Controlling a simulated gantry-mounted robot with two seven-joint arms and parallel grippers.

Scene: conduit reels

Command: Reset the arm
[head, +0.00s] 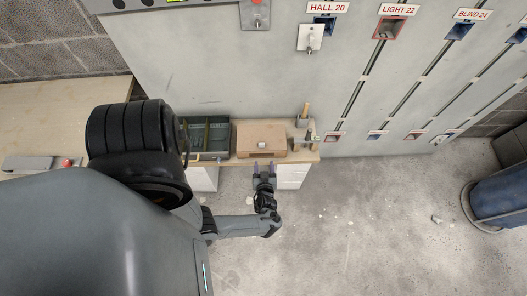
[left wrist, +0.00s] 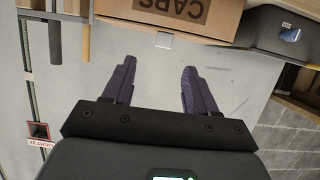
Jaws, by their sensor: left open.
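My left gripper (head: 264,166) is in front of the workbench's front edge, just below the cardboard box in the head view. Its two purple fingers are spread apart with nothing between them. My left arm comes in from the left, low over the floor. My right gripper is not in view.
The workbench (head: 226,159) carries a dark green compartment tray (head: 219,136), the cardboard box (head: 273,133) and a small tool holder (head: 302,122). A grey wall panel (head: 200,60) with labelled slots rises behind. A blue drum (head: 500,200) stands right; the floor between is mostly clear.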

